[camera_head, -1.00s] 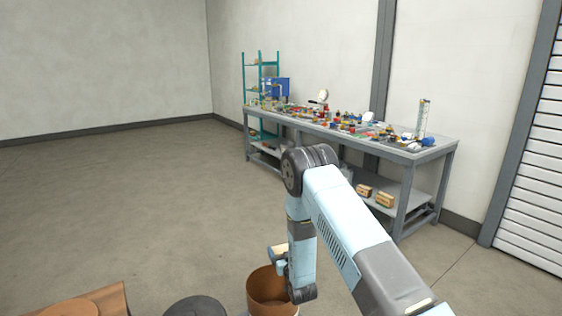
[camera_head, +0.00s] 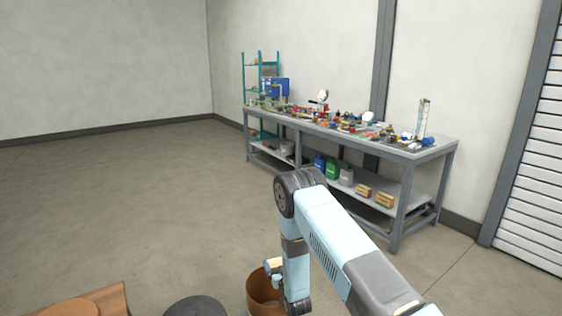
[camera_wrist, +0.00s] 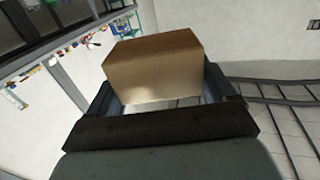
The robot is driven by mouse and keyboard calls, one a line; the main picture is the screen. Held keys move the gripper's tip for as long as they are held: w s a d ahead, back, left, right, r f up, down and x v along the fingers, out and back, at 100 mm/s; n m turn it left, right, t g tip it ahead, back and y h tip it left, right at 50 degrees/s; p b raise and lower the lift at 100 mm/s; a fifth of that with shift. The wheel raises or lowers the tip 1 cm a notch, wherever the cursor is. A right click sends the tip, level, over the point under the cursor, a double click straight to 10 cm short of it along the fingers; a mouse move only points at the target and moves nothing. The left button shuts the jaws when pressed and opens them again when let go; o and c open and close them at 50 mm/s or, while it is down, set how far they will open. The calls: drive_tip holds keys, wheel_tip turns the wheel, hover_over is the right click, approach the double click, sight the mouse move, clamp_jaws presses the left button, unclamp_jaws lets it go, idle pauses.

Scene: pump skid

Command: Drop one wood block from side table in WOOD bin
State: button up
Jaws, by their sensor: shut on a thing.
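My gripper (camera_head: 274,266) is shut on a wood block, a plain tan-brown box shape. The block (camera_wrist: 155,68) fills the middle of the wrist view between the jaws. In the head view only a small pale part of the block (camera_head: 275,261) shows beside my arm. A round brown bin (camera_head: 262,293) stands on the floor, with my gripper at or above its rim; my arm hides its right side. No label shows on it, so I cannot tell if it is the WOOD bin. The side table cannot be made out for certain.
A grey workbench (camera_head: 400,156) along the wall holds many small parts, with jugs and wooden blocks on its lower shelf. A teal rack (camera_head: 245,85) stands behind it. A dark round top (camera_head: 196,307) and a brown surface (camera_head: 95,303) lie at the bottom left. The left floor is clear.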

drive_tip(key=o, duration=0.9)
drive_tip(key=shift+s, duration=0.1)
drive_tip(key=v, duration=1.3)
drive_tip(key=shift+s+d, duration=0.1)
drive_tip(key=shift+s, duration=0.2)
